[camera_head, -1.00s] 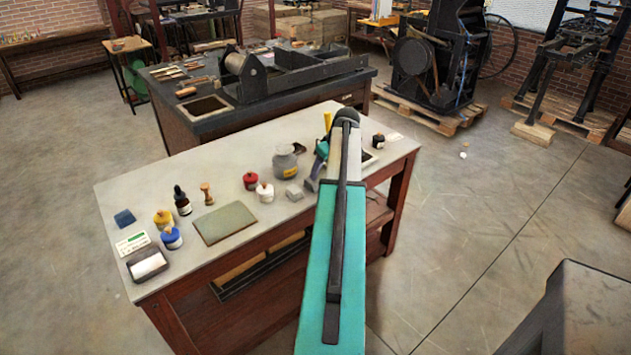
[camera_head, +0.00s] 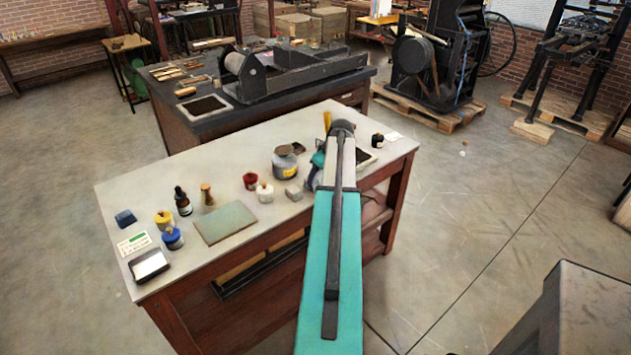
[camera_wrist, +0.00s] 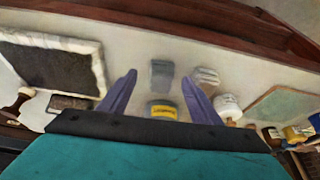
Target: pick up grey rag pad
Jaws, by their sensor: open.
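The grey rag pad (camera_wrist: 162,72) shows in the wrist view as a small darker grey block on the pale tabletop. It lies between the lines of my two fingers, just beyond their tips. My gripper (camera_wrist: 162,78) is open, with both purple fingers apart and nothing between them. In the head view my gripper (camera_head: 314,172) is over the right part of the table and seems to hide this pad. A paler, layered block (camera_wrist: 207,77) lies close beside the pad, and in the head view it sits left of my gripper (camera_head: 293,194).
A yellow-labelled jar (camera_head: 285,163) stands close behind the pads. A dark inked slab (camera_wrist: 55,68) lies left in the wrist view.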

